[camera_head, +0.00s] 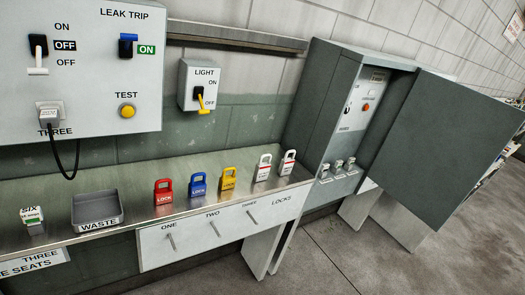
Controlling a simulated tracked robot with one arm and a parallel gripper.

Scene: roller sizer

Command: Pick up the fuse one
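No object with a readable "fuse one" label shows. Three small grey-white pieces stand in a row on the sill of the open grey cabinet (334,108): a left one (325,170), a middle one (337,166) and a right one (349,163). They could be fuses, but the tags below them are too small to read. My gripper is not in view.
The steel bench (130,195) holds a grey WASTE tray (97,222), red (164,196), blue (198,189) and yellow (228,182) locks, and two white padlocks. The open cabinet door (445,140) juts out at right. The floor (340,245) in front is clear.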

